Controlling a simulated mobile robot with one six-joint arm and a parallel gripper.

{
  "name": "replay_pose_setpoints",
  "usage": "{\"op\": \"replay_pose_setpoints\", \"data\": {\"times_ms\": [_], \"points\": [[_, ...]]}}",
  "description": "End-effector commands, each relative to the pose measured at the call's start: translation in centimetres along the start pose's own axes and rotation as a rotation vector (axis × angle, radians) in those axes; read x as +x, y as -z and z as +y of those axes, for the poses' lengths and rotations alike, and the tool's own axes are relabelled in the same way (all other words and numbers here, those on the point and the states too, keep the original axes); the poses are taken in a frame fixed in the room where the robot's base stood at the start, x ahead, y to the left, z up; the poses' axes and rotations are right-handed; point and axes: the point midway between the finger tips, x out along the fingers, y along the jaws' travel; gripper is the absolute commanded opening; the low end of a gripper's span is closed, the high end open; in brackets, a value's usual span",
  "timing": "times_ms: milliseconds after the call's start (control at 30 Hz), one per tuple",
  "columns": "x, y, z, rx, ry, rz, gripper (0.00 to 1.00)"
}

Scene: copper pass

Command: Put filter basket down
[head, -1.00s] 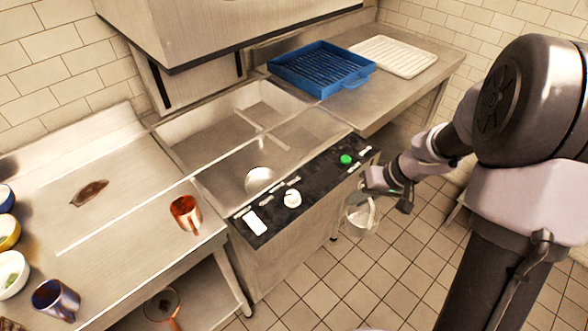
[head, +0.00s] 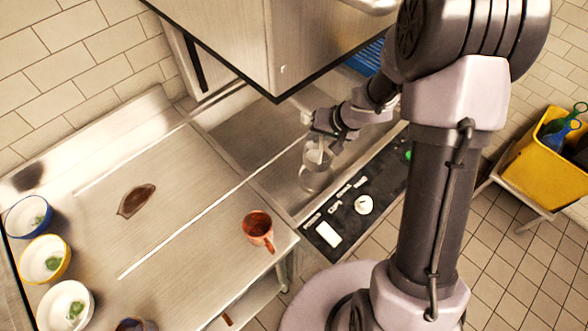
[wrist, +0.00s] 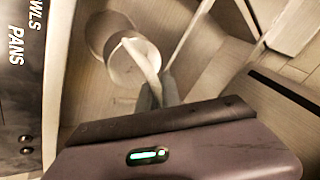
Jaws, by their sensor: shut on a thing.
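The filter basket (head: 313,180) is a grey, see-through mesh-like cup with a pale handle, hanging upright below my gripper (head: 324,138). My gripper is shut on its handle. In the head view the basket appears over the open steel basin (head: 236,143) of the machine, just behind the control panel (head: 345,208). In the wrist view the basket (wrist: 105,38) is beyond the fingers (wrist: 158,92), with its pale handle running to them. I cannot tell whether it touches the basin floor. My arm hides the right part of the basin.
The raised steel hood (head: 270,50) hangs close behind my arm. A blue rack (head: 367,57) is partly hidden. A yellow bin (head: 540,155) stands right.

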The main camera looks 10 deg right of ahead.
Motion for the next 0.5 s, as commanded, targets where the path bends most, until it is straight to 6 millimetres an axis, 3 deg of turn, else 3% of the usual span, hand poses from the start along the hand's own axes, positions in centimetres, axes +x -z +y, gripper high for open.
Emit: {"op": "replay_pose_setpoints", "data": {"times_ms": [300,500], "points": [[6.4,-2.5,3.2,0.004,-0.001,0.003,0.00],[9.1,-3.5,4.6,0.004,-0.001,0.003,0.00]]}}
